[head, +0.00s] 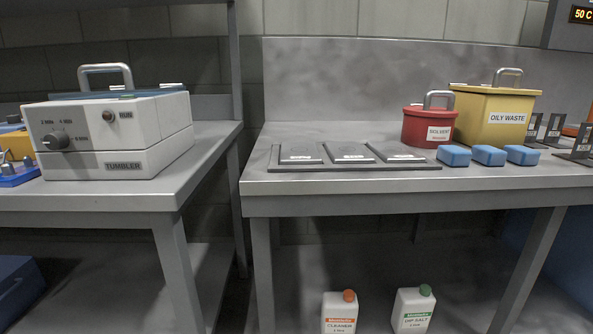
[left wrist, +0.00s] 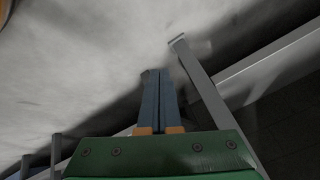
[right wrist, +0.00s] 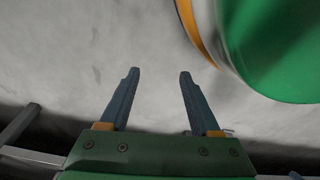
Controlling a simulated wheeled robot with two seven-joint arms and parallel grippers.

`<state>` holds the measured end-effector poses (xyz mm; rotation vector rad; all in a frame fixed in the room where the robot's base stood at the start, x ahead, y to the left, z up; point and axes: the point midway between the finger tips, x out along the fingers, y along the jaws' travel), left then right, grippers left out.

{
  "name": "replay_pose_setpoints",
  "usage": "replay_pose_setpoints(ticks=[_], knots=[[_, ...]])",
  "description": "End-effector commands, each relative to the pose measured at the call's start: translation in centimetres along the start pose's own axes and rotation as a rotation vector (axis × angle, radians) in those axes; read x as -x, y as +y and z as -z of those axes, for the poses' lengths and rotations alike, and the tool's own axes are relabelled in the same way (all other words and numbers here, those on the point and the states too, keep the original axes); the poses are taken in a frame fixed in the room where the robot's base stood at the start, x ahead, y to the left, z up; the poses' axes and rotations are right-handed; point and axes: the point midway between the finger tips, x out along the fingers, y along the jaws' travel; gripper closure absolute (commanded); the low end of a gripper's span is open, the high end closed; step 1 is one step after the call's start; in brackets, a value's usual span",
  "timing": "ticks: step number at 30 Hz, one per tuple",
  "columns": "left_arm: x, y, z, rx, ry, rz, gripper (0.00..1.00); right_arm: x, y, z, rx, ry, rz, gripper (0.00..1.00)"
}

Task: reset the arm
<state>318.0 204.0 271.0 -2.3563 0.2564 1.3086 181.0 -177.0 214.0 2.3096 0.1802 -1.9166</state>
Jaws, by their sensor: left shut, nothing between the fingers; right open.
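My left gripper (left wrist: 151,88) shows in the left wrist view with its two blue-grey fingers together and nothing between them. A grey surface and a grey metal post lie beyond it. My right gripper (right wrist: 156,78) shows in the right wrist view with its fingers apart and nothing between them, in front of a grey surface. A large green rounded thing (right wrist: 275,45) with an orange and white edge is at the upper right there, apart from the fingers. Neither gripper shows in the head view.
The left bench holds a white tumbler (head: 110,130). The right bench (head: 400,180) holds a dark tray (head: 350,168), a red solvent can (head: 425,127), a yellow oily-waste bin (head: 490,115) and blue blocks (head: 488,156). Two white jugs (head: 340,313) (head: 412,310) stand beneath. A gap separates the benches.

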Motion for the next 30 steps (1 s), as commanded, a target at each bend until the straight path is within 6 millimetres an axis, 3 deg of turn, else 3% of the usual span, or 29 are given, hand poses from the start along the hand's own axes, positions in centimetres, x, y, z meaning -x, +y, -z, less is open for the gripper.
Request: replay_pose_setpoints(ticks=[3,8,9,17,24,27,30], knots=[[0.8,4.4,-6.0,0.135,-0.166,-0.091,1.00,0.0,0.0,0.0,0.000,0.000,0.000,0.36],[3.5,9.4,-12.5,0.296,-0.372,-0.182,1.00,0.5,0.0,0.0,0.000,-0.001,0.000,0.36],[6.1,8.3,-11.0,0.287,-0.365,-0.179,1.00,3.6,0.1,0.1,0.002,-0.008,0.001,0.36],[15.8,6.2,-8.7,0.268,-0.388,-0.188,1.00,13.7,0.1,-1.0,0.013,-0.039,0.007,0.36],[28.2,3.8,-6.3,0.250,-0.422,-0.201,1.00,26.4,0.2,-2.8,0.027,-0.078,0.013,0.36],[31.0,3.3,-6.1,0.245,-0.429,-0.205,1.00,29.2,0.2,-3.5,0.031,-0.087,0.015,0.36],[32.0,3.3,-6.3,0.242,-0.433,-0.207,1.00,30.1,0.2,-4.1,0.034,-0.092,0.016,0.36]])
